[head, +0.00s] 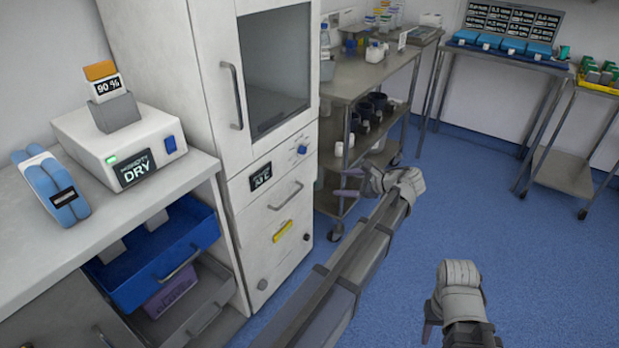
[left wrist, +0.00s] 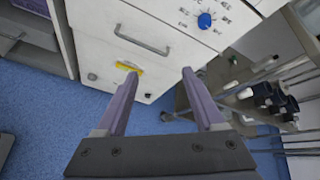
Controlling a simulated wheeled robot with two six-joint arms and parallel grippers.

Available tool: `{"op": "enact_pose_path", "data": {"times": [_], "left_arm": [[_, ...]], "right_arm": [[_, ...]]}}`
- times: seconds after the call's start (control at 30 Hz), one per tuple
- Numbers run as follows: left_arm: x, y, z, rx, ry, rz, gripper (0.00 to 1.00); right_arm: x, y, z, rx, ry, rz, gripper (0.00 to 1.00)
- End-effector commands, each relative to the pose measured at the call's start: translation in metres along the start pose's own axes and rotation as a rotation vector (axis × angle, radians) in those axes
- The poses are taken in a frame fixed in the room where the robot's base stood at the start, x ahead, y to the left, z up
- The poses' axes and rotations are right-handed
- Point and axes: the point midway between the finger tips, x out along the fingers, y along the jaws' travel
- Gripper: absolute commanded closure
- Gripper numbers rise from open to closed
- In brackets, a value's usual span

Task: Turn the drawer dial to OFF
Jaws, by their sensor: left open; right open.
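The blue dial (head: 302,149) sits at the upper right of a drawer front on the tall white cabinet. It also shows near the top of the left wrist view (left wrist: 205,20), ringed by small marks; its setting is too small to read. My left gripper (head: 348,183) is in front of the cabinet, to the right of and lower than the dial in the head view. In the left wrist view my left gripper (left wrist: 159,73) has its purple fingers spread, with nothing between them, apart from the dial. My right gripper (head: 431,318) is at the lower right, open and empty, away from the cabinet.
The drawer has a dark display (head: 260,177) and a bar handle (head: 286,195). A yellow handle (head: 283,231) is on the front below. An open blue drawer (head: 150,270) juts out at left. A metal cart (head: 372,82) stands right of the cabinet.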

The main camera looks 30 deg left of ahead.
Motion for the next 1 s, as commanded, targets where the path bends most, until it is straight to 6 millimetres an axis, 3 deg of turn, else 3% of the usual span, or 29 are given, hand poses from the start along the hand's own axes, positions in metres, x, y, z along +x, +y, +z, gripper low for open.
{"op": "enact_pose_path", "data": {"times": [0.03,0.2,0.33,0.5,0.77,1.0], "left_arm": [[0.032,-0.010,-0.021,0.066,-0.063,-0.027,0.30],[0.084,-0.048,-0.020,0.296,-0.268,-0.089,0.30],[0.108,-0.069,-0.017,0.430,-0.391,-0.101,0.30],[0.122,-0.084,-0.013,0.531,-0.482,-0.101,0.30],[0.126,-0.088,-0.007,0.560,-0.507,-0.099,0.30],[0.153,-0.095,0.005,0.557,-0.506,-0.097,0.30]], "right_arm": [[0.038,-0.004,-0.002,-0.001,0.000,0.001,0.55],[0.088,-0.009,-0.005,-0.003,0.001,0.001,0.55],[0.113,-0.011,-0.007,-0.004,0.001,0.002,0.55],[0.127,-0.012,-0.008,-0.005,0.001,0.002,0.55],[0.128,-0.012,-0.008,-0.005,0.001,0.003,0.55],[0.128,-0.012,-0.008,-0.005,0.001,0.002,0.55]]}}
